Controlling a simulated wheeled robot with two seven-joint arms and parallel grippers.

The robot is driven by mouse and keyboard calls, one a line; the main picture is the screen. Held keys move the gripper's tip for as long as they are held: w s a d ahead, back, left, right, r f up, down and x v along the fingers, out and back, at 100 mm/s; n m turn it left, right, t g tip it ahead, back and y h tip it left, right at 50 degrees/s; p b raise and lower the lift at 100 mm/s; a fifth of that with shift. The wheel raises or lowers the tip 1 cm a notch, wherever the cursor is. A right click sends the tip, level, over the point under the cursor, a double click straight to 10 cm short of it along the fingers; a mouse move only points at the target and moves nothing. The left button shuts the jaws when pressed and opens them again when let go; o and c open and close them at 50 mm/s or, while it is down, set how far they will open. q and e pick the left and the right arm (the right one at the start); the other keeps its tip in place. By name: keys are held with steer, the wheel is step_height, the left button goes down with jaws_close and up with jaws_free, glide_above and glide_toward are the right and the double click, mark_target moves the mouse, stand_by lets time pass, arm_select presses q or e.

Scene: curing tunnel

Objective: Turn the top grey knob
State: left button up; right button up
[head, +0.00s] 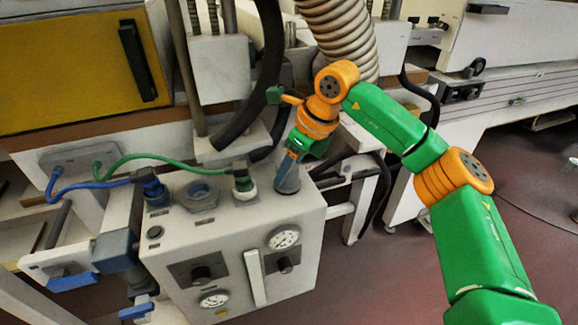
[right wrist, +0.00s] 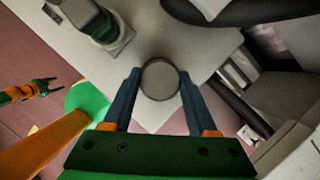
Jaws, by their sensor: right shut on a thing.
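The top grey knob is a round, dark grey cap (right wrist: 159,80) between the two blue-grey fingers in the right wrist view. In the head view the grey knob (head: 288,183) stands at the right end of the top of the white control box (head: 225,235). My right gripper (head: 290,166) reaches down onto it from above and is shut on it. The fingers touch the knob on opposite sides, and part of it is hidden. My left gripper (right wrist: 46,87) shows small at the left of the right wrist view, its dark fingers apart and empty.
Along the box top are a blue connector (head: 150,187), a blue-grey round fitting (head: 199,192) and a green-hosed connector (head: 243,182). Gauges (head: 284,237) and a white handle (head: 255,278) are on the front. A ribbed duct (head: 340,35) and black hoses hang close behind.

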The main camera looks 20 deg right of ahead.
steer(key=m+h, duration=0.1)
steer(key=m, duration=0.2)
steer(key=shift+a+t+b, duration=0.1)
steer(key=shift+t+b, duration=0.2)
steer(key=m+h, duration=0.1)
steer(key=m, duration=0.2)
steer(key=shift+m+h, duration=0.3)
steer(key=m+h, duration=0.1)
steer(key=m, duration=0.2)
steer(key=shift+a+m+b, duration=0.1)
steer(key=shift+m+b, duration=0.2)
steer(key=m+h, duration=0.1)
steer(key=m, duration=0.1)
steer(key=shift+r+m, duration=0.1)
steer(key=shift+m, duration=0.3)
steer(key=m+p, duration=0.1)
steer(key=m, duration=0.1)
steer(key=m+g+h, duration=0.1)
steer(key=m, duration=0.1)
steer(key=shift+w+a+r+g+h+p, duration=0.1)
steer(key=shift+g+h+p, duration=0.2)
steer(key=shift+p, duration=0.05)
steer(key=m+g+p, duration=0.1)
steer(key=m+p, duration=0.1)
steer(key=m, duration=0.2)
steer(key=shift+h, duration=0.4)
steer(key=shift+m+g+p, duration=0.3)
steer(key=shift+m+p, duration=0.1)
steer(key=shift+m, duration=0.1)
steer(key=shift+f, duration=0.2)
